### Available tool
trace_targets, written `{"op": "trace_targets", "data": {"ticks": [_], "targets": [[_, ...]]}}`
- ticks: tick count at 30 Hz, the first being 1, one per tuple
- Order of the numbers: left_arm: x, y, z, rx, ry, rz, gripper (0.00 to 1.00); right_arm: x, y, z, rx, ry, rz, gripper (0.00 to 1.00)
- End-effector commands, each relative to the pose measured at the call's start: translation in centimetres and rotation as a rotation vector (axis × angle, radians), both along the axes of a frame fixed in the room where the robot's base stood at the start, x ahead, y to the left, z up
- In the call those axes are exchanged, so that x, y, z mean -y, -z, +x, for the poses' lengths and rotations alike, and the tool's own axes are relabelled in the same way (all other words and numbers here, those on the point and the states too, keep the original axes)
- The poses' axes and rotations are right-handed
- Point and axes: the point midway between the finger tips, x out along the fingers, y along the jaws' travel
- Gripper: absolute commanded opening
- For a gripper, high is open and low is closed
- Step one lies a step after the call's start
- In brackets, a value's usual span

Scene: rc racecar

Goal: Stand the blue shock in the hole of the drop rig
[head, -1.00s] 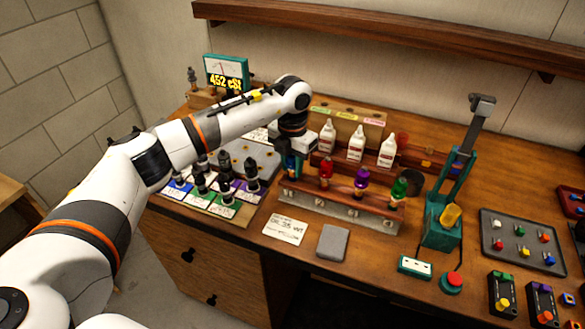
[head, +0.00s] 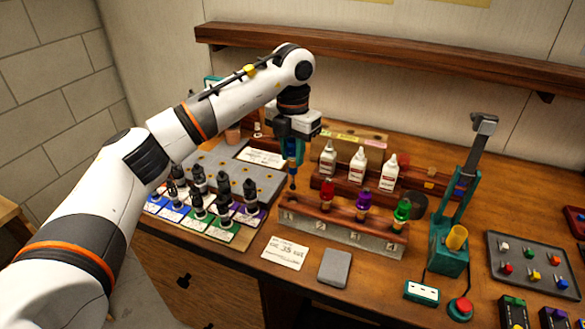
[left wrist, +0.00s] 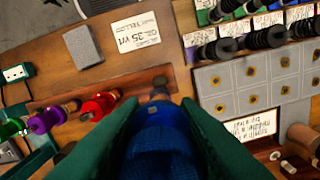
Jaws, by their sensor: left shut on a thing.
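The blue shock (head: 292,172) hangs roughly upright in my left gripper (head: 291,150), above the bench at the left end of the shock rack. In the left wrist view the blue shock (left wrist: 160,140) sits between the two green fingers, which are shut on it. The drop rig (head: 449,250) looks to be the teal stand at the right, with a tall post and a dark head. A yellow cylinder (head: 456,238) shows on its base. I cannot make out the hole. My left gripper is well to the left of this stand. My right gripper is not in view.
The wooden rack (head: 345,226) holds red (head: 327,192), purple (head: 364,199) and green (head: 402,209) shocks. White bottles (head: 358,168) stand behind it. Several dark shock-like parts stand on coloured cards at left. A grey block (head: 334,268) and a red button (head: 461,308) lie in front.

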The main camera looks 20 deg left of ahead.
Motion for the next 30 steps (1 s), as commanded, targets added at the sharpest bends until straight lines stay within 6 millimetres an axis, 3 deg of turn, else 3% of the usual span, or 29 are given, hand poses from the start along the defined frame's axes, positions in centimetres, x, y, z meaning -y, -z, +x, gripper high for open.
{"op": "trace_targets", "data": {"ticks": [30], "targets": [[0.0, -6.6, 0.0, 0.000, -0.001, -0.001, 0.06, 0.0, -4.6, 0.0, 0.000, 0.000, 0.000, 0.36]]}}
